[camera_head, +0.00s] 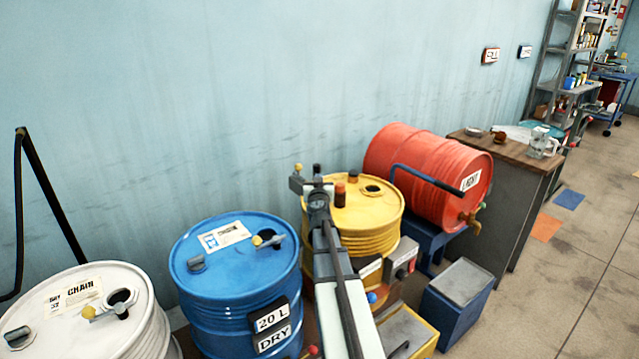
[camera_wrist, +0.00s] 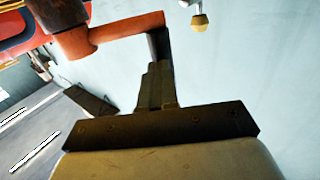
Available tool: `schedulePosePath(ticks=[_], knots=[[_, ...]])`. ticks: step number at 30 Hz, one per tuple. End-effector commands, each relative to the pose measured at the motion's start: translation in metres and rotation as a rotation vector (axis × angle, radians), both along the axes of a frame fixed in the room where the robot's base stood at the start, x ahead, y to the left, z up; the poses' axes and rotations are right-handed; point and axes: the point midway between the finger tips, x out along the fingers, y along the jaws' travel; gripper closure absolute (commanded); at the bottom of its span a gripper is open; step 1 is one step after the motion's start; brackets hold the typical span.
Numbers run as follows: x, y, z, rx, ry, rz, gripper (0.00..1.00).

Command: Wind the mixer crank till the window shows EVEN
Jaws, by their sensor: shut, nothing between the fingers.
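The yellow drum (camera_head: 375,208) stands in the middle of the head view, partly hidden by my arm. In the wrist view the crank (camera_wrist: 130,30) is an orange-red arm with a dark upright grip (camera_wrist: 158,43) at its end and a reddish shaft (camera_wrist: 73,42) at left. My gripper (camera_wrist: 158,68) is shut and empty, its fingertips in line with the dark grip; I cannot tell whether they touch. In the head view my gripper (camera_head: 318,188) is over the drum's left side. A grey box (camera_head: 401,260) on the drum's front has a pale label; no EVEN reading is legible.
A blue drum (camera_head: 238,280) and a white drum (camera_head: 85,315) stand at left. A red drum (camera_head: 425,165) lies on a blue stand behind right, with a blue bar in front. A wooden-topped bench (camera_head: 510,150) is farther right. The floor at right is open.

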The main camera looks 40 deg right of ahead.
Motion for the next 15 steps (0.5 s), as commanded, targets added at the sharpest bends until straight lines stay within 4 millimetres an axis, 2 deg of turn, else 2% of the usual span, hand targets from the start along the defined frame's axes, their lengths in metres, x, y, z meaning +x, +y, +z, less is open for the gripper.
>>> schedulePosePath(ticks=[8, 15], knots=[[0.014, -0.005, 0.002, -0.004, -0.008, -0.050, 1.00], [0.033, -0.013, 0.001, -0.002, -0.004, -0.249, 1.00]])
